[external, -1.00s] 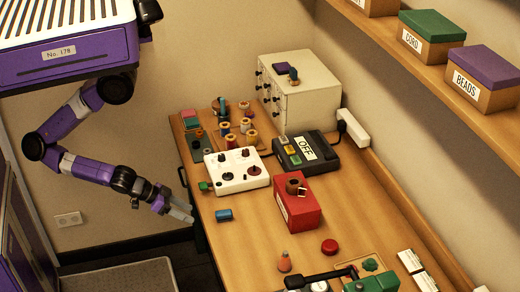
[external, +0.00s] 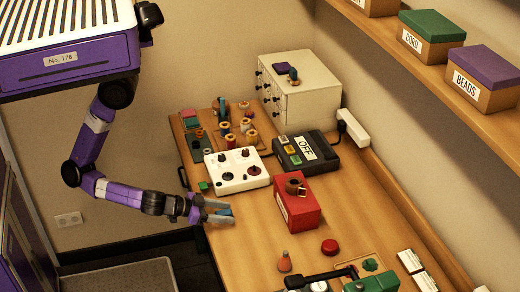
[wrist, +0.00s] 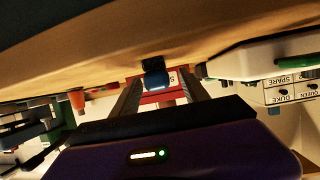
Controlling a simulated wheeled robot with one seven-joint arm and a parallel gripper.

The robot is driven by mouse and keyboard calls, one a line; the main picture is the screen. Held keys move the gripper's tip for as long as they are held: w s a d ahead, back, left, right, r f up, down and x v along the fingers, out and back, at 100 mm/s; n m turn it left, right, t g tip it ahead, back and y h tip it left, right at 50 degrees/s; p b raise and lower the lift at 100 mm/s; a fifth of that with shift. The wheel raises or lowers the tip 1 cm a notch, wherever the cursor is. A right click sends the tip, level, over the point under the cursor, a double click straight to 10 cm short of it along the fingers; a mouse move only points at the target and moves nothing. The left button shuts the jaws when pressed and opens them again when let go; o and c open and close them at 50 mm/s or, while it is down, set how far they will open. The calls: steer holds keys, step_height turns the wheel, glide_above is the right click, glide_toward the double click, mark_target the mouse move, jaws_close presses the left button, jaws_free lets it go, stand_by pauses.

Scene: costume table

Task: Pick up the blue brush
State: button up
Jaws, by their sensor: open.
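The blue brush (external: 225,211) lies on the wooden table near its left edge, partly hidden by my gripper in the external view. My gripper (external: 229,213) is open at table height, with its fingers to either side of the brush. In the wrist view the blue brush (wrist: 156,79), with a dark part beside it, shows between the two fingertips (wrist: 160,90).
A white box with dark knobs (external: 237,181) stands just behind my gripper. A red box (external: 298,214) stands to the right, with bare table between. An orange cone-shaped item (external: 285,262) and a red round item (external: 329,246) are nearer the front.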

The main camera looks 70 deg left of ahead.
steer(key=shift+x, duration=1.45)
steer(key=shift+c, duration=0.4)
jaws_close()
steer(key=shift+r, duration=0.1)
